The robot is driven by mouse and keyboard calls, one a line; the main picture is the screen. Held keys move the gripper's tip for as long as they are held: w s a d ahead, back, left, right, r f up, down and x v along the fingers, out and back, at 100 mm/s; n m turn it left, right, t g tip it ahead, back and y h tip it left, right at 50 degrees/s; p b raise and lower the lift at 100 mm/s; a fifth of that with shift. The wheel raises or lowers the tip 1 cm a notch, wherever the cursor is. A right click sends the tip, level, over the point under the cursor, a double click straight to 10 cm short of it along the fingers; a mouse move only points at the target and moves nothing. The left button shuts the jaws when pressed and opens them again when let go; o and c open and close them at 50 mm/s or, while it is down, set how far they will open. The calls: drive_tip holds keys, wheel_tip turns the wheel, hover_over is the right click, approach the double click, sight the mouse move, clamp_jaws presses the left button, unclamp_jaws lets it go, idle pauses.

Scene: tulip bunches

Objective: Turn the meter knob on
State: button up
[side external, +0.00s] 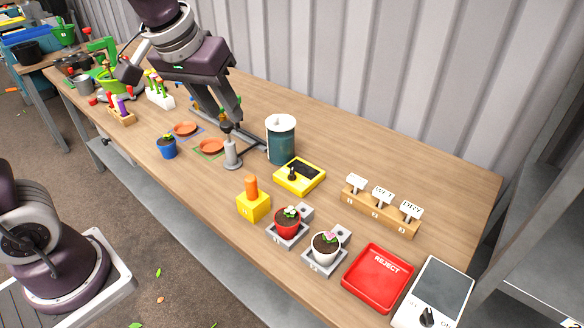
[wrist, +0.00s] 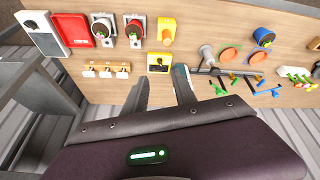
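The knob's setting is too small to read. A white box (side external: 432,290) with a grey panel sits at the near right corner and has its own black knob (side external: 427,316) with lettering around it. My gripper (side external: 222,117) is open and empty, above the table behind and left of the meter. Its two spread fingers show in the wrist view (wrist: 162,78).
The dark green canister (side external: 281,141) and a grey bottle (side external: 232,153) stand left of the meter. A yellow block with an orange peg (side external: 253,204), two potted flowers, a red reject tray (side external: 378,278) and a sign rack (side external: 381,212) are nearby. The back right tabletop is bare.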

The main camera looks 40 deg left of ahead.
drive_tip(key=w+f+n, duration=0.1)
drive_tip(key=w+f, duration=0.4)
drive_tip(key=w, duration=0.2)
drive_tip(key=n+g+y, duration=0.1)
drive_tip(key=n+y, duration=0.1)
approach(292, 169)
drive_tip(key=x, duration=0.8)
drive_tip(key=shift+w+f, duration=0.1)
drive_tip(key=shift+f, duration=0.1)
clamp_jaws()
